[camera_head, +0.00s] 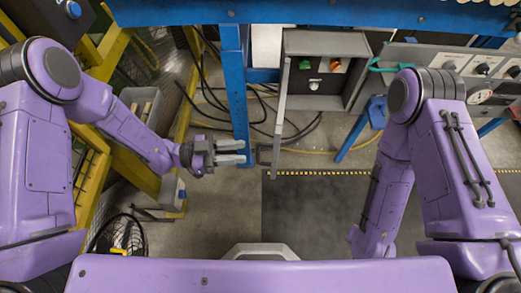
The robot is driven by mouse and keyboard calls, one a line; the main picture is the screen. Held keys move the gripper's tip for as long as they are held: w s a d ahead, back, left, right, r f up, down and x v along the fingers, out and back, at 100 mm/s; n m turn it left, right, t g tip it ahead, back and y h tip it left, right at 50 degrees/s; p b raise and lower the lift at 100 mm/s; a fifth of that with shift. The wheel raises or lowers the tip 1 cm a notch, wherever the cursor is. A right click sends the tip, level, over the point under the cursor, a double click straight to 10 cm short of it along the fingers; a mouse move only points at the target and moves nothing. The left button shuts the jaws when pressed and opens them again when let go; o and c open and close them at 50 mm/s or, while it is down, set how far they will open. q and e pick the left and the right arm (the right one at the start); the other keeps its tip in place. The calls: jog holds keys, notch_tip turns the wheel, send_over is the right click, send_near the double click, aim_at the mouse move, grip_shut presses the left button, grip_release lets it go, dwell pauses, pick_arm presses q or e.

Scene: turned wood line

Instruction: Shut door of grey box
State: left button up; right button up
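The grey box (362,88) stands at the top centre, with a green button and a red-and-yellow switch inside. Its door (280,120) is open, seen almost edge-on as a thin grey panel reaching from the box's left side towards me. My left gripper (243,152) is to the left of the door's near part, apart from it. Its two light grey fingers point right, with a gap between them and nothing held. My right arm bends down on the right; its gripper is out of sight.
A blue post (236,95) stands just beyond my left gripper. A blue beam crosses the top. Yellow framing (95,190) is at the left. A panel with dials (480,62) is at the right. Black cables lie on the floor; a dark mat (315,215) lies in front of the box.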

pick_arm(q)
send_over(262, 163)
jog(key=shift+w+a+p, duration=0.1)
jog(key=shift+a+p, duration=0.05)
jog(key=shift+p, duration=0.2)
jog(key=shift+c, duration=0.4)
grip_shut()
jog(key=shift+d+f, duration=0.1)
jog(key=shift+d, duration=0.1)
